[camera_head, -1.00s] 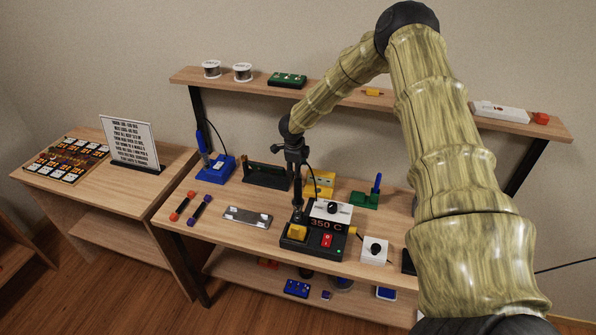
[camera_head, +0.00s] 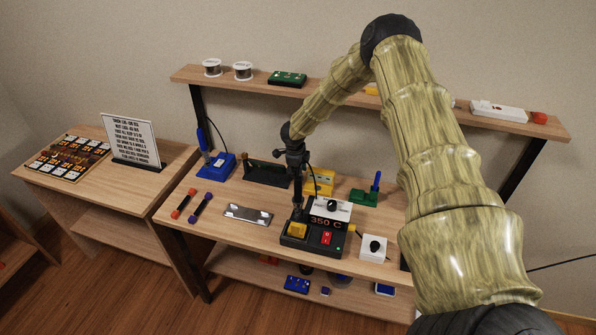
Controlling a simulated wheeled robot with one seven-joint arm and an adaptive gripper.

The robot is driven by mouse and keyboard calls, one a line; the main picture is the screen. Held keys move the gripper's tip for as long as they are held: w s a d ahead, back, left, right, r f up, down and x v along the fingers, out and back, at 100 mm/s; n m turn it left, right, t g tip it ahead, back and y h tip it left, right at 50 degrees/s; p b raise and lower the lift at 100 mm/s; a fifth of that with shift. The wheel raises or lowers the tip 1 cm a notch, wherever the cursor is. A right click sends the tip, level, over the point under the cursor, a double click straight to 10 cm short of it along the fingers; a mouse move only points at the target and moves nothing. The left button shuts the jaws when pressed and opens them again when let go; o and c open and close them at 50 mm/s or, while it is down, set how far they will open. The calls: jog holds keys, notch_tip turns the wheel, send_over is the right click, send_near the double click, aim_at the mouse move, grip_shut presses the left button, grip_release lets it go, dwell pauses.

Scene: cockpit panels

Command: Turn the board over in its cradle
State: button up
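A dark, low holder with raised ends (camera_head: 267,174), which looks like the cradle, stands at the back of the workbench. I cannot clearly make out a board in it. A green board-like piece with pale parts on top (camera_head: 288,78) lies on the upper shelf. My gripper (camera_head: 297,207) points down in front of and to the right of the dark holder, just at the back left of the black station marked 350 C (camera_head: 312,238). Its fingers are small and dark, and whether they are apart or hold anything cannot be seen.
A blue stand with a pen-like iron (camera_head: 217,166) is left of the holder. Yellow (camera_head: 320,182) and green (camera_head: 364,198) blocks stand to the right. A white knob box (camera_head: 373,249) is at right.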

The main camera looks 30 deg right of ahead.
jog(key=c, duration=0.3)
jog(key=shift+c, duration=0.2)
jog(key=shift+a+f+h+b, duration=0.15)
jog(key=shift+h+b, duration=0.15)
jog(key=shift+b, duration=0.7)
jog(key=shift+f+t+h+b, duration=0.1)
jog(key=shift+t+h+b, duration=0.35)
jog(key=shift+b, duration=0.3)
jog(key=t+h+b, duration=0.1)
jog(key=b, duration=0.4)
jog(key=h+b, duration=0.1)
jog(key=b, duration=0.4)
jog(key=shift+s+a+f+t, duration=0.1)
jog(key=shift+s+a+t, duration=0.05)
jog(key=shift+t, duration=0.2)
jog(key=shift+b, duration=0.8)
jog(key=shift+r, duration=0.2)
